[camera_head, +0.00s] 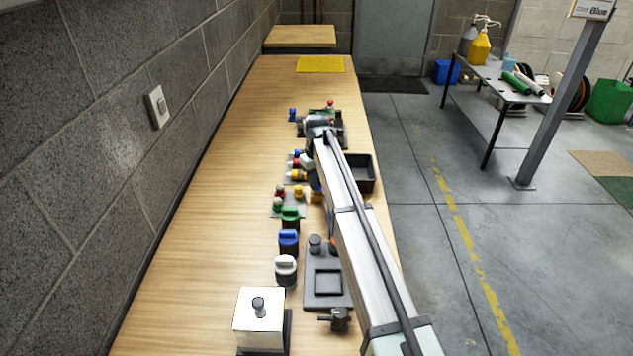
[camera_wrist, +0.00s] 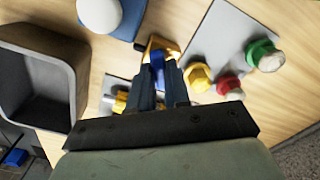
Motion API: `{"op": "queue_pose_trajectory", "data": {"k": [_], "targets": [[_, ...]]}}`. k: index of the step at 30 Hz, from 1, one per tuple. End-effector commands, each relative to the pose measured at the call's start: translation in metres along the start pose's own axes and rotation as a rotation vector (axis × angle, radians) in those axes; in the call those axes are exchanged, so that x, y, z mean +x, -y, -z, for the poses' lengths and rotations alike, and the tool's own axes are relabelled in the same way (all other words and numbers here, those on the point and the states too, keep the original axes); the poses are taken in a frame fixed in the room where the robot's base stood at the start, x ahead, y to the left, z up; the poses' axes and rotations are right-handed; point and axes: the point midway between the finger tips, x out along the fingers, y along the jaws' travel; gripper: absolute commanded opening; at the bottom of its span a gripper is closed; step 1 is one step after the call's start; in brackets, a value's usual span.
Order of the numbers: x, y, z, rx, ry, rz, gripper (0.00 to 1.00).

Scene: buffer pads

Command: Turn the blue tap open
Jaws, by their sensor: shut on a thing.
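In the wrist view my gripper (camera_wrist: 160,82) is shut on a bright blue piece (camera_wrist: 157,62), which seems to be the handle of the blue tap. A yellow part (camera_wrist: 153,46) lies just beyond the fingertips, around or behind the blue piece. The fingers hide much of it, so how far the handle is turned cannot be told. In the head view my arm covers most of this spot; a yellow-orange part (camera_head: 315,197) shows at the arm's left edge.
A yellow knob (camera_wrist: 197,78), a red knob (camera_wrist: 230,86) and a green knob (camera_wrist: 263,55) stand close beside the fingers. A dark open tray (camera_wrist: 38,88) stands on the other side. A white knob (camera_wrist: 100,14) is nearby. The bench's left strip (camera_head: 210,190) is clear.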

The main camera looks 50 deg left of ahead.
Motion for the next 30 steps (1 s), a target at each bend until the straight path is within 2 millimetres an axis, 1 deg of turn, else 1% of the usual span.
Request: {"op": "queue_pose_trajectory", "data": {"k": [18,24,30], "targets": [[-0.0008,-0.0002,0.0011,-0.583,-0.002,-0.001,0.00],[-0.0008,-0.0001,0.0013,-0.751,-0.002,-0.002,0.00],[-0.0009,0.0000,0.0014,-0.878,-0.003,-0.002,0.00]]}}
